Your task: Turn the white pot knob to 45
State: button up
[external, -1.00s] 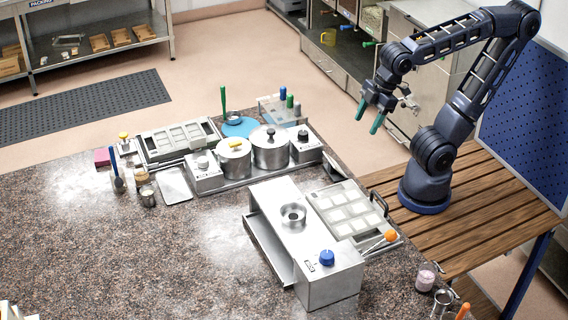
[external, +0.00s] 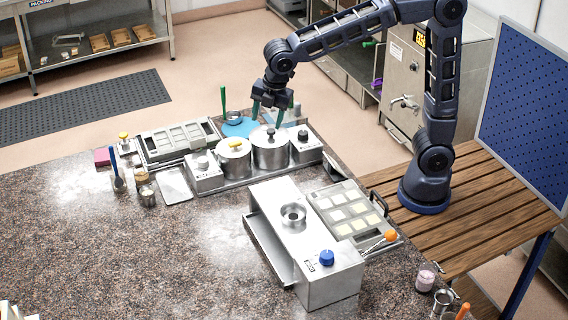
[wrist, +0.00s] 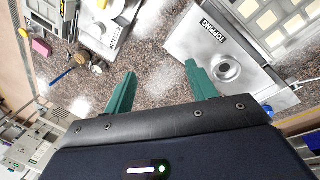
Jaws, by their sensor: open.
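The double-pot station stands on the counter. It has a whitish pot (external: 233,160) with a yellow lid knob, and a steel pot (external: 270,153) with a black lid knob. A control box (external: 204,176) with a pale knob (external: 203,163) stands left of the whitish pot. Another box (external: 305,149) with a dark knob (external: 303,136) stands at the right. The knobs' angles and scale marks are too small to read. My gripper (external: 267,115) hangs over the back of the steel pot. Its green fingers are apart and empty in the wrist view (wrist: 160,92).
A steel topping machine (external: 285,215) with a blue knob stands in front, beside a tray of pale squares (external: 345,196). A green-handled ladle (external: 224,105) stands behind the pots. A mould tray (external: 180,146) lies left.

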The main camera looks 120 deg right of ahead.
jog(key=w+d+f+n, duration=0.3)
jog(key=w+d+f, duration=0.3)
jog(key=w+d, duration=0.4)
jog(key=n+g+y, duration=0.1)
jog(key=n, duration=0.2)
send_near(203, 159)
jog(key=f, duration=0.8)
jog(key=shift+w+d+f, duration=0.2)
jog(key=shift+d+f, duration=0.05)
jog(key=shift+f, duration=0.1)
jog(key=c, duration=1)
